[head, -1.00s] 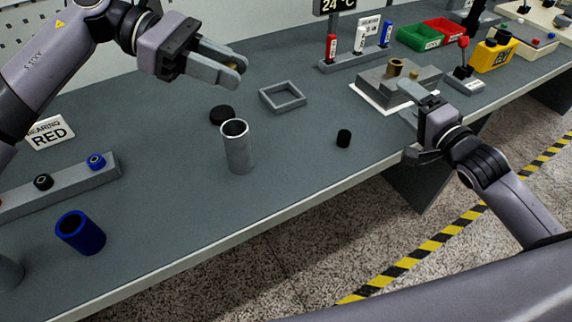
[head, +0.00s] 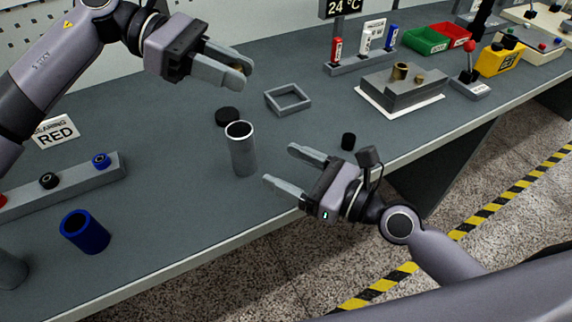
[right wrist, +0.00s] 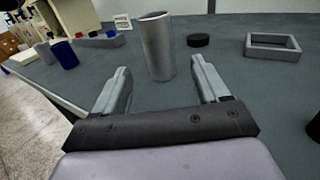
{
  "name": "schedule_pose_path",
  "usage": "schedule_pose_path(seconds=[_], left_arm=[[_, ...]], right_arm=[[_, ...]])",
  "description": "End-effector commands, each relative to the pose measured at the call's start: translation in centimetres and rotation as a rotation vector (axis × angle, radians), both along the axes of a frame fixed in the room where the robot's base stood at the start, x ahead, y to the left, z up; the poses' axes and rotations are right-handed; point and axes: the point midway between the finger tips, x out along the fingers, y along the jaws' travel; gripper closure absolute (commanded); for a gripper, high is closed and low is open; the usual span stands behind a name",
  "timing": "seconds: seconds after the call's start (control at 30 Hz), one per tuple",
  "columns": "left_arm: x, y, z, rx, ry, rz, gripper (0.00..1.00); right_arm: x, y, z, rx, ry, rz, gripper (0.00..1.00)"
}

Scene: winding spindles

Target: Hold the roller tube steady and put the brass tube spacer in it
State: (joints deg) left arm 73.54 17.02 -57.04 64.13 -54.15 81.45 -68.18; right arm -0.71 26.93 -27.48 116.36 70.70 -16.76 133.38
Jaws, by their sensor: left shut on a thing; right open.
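The roller tube (head: 243,155) is a grey metal cylinder standing upright and open at the top on the bench. It also shows in the right wrist view (right wrist: 158,50), beyond and between the open fingers. My right gripper (head: 280,167) is open and empty, low over the bench at the tube's right, its fingers pointing at the tube. My left gripper (head: 243,76) is shut on the brass tube spacer (head: 237,67), above the bench behind the roller tube. The fingers hide most of the spacer.
A black disc (head: 227,116) lies just behind the tube, and a grey square frame (head: 288,99) lies farther right. A small black cylinder (head: 348,141) is beyond my right gripper. A blue cup (head: 84,232) stands at the left. The bench's front edge is close.

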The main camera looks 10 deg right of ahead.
Motion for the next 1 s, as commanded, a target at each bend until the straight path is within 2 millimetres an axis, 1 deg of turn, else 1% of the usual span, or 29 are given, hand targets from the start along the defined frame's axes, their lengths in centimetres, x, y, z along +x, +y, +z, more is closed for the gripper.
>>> schedule_pose_path(seconds=[0.1,0.23,0.5,0.7,0.83,1.0], left_arm=[[0.0,0.0,0.0,0.000,0.000,0.000,1.00],[0.0,0.0,0.0,0.000,0.000,0.000,1.00],[0.0,0.0,0.0,0.000,0.000,0.000,1.00],[0.0,0.0,0.0,0.000,0.000,0.000,1.00],[0.0,0.0,0.0,0.000,0.000,0.000,1.00],[0.0,0.0,0.0,0.000,0.000,0.000,1.00]], right_arm=[[0.2,0.6,0.0,0.018,0.013,0.006,0.26],[1.1,1.7,0.1,0.019,0.011,0.006,0.26],[4.6,5.4,0.1,0.016,0.009,0.006,0.26],[6.7,7.8,0.0,0.014,0.010,0.006,0.26],[7.5,8.6,0.0,0.014,0.011,0.005,0.26],[7.9,9.1,0.0,0.013,0.010,0.005,0.26]])
